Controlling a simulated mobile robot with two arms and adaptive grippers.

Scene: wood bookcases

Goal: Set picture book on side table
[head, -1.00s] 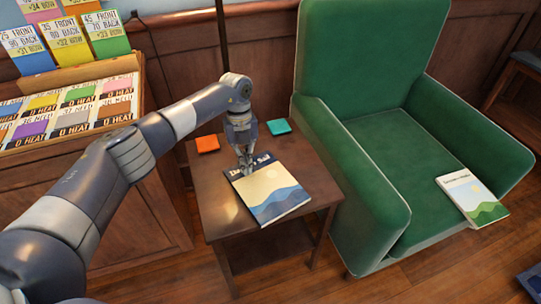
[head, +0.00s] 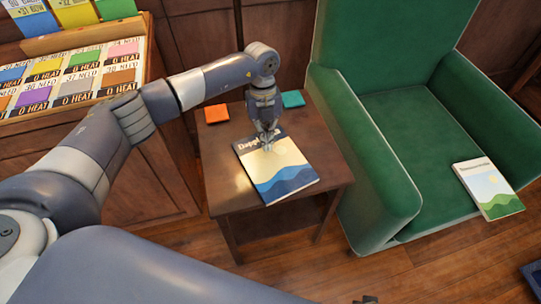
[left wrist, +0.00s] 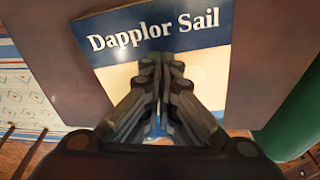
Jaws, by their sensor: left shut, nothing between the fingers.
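A picture book titled "Dapplor Sail" (head: 280,178) lies flat, cover up, on the dark wood side table (head: 232,203). It also shows in the left wrist view (left wrist: 205,75), its title band at the top. My left gripper (head: 267,148) points down at the upper part of the cover, shut and empty. In the left wrist view its fingers (left wrist: 160,125) meet over the book and hide part of the cover; I cannot tell whether they touch it. A small dark part at the bottom edge of the head view may be my right gripper; its jaws are not readable.
An orange square (head: 216,113) and a teal square (head: 292,99) lie at the table's back. A green armchair (head: 400,120) stands close on the right, with another book (head: 488,188) on it. A wooden display case (head: 75,75) stands at the left.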

